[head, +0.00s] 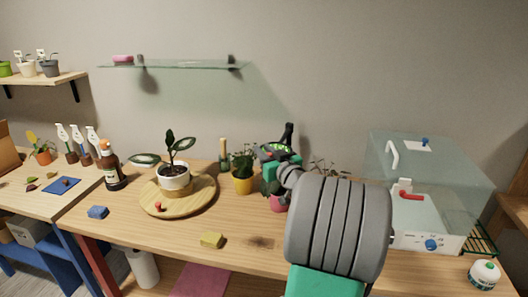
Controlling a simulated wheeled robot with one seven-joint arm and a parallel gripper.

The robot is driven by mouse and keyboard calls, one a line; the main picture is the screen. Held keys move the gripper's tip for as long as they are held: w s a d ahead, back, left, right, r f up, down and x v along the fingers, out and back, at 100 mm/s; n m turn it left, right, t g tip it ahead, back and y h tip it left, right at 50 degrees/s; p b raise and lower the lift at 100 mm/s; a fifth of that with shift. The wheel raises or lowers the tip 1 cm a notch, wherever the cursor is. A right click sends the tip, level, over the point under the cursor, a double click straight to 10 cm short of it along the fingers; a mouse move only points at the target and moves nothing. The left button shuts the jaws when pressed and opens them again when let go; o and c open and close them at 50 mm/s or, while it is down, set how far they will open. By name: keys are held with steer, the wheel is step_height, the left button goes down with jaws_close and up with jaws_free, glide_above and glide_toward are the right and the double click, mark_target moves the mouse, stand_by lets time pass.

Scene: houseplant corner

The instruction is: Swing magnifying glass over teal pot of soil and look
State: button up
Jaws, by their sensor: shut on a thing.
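My gripper (281,158) is in the middle of the head view, above the back of the wooden table, seen from behind with its fingertips largely hidden. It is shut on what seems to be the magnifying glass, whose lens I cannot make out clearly. A dark upright piece and a bright green patch show at the gripper's end. I cannot pick out the teal pot of soil; my arm covers much of the table's right middle. A pink pot (279,204) shows just below my gripper.
A yellow pot (242,184) stands left of my gripper. Farther left are a round wooden board (203,200) with a white potted plant (174,178), and a brown bottle (112,168). A clear-lidded case (430,165) stands right. A yellow block (211,240) lies in front.

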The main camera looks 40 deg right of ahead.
jaws_close()
stand_by(0.8)
